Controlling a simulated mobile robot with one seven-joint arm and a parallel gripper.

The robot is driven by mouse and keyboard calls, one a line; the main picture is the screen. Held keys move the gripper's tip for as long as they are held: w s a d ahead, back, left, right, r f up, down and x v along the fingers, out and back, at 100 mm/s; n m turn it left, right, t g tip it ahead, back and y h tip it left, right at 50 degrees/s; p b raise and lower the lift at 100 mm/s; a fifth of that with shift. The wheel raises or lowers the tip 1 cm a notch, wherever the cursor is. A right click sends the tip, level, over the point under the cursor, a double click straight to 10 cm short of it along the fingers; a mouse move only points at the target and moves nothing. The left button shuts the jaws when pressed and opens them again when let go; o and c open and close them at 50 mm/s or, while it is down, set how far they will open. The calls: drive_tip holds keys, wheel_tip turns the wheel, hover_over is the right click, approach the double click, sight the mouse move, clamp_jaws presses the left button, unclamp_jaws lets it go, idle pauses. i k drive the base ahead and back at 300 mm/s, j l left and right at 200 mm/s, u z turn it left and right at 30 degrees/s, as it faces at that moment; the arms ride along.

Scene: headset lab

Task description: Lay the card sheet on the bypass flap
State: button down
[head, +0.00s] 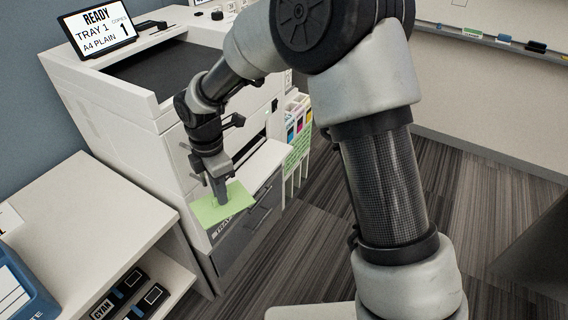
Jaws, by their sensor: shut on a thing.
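My gripper (222,201) points down at the front of the white printer and is shut on the light green card sheet (241,202). The sheet lies roughly flat around the fingertips, over the near part of the white bypass flap (268,158). The flap sticks out from the printer front, and its far part is bare. I cannot tell whether the sheet touches the flap. The gripper and wrist hide part of the sheet and part of the flap.
The printer (120,135) has a screen (98,27) reading "READY, TRAY 1, A4 PLAIN". Grey drawers (262,213) sit below the flap. A holder with ink colours and a green sheet (298,152) stands beyond. A white cabinet (85,220) with cartridges is at left. Striped floor (320,235) is clear.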

sight(265, 170)
drive_tip(key=i+l+u, duration=0.15)
drive_tip(key=i+l, duration=0.55)
drive_tip(key=l, duration=0.1)
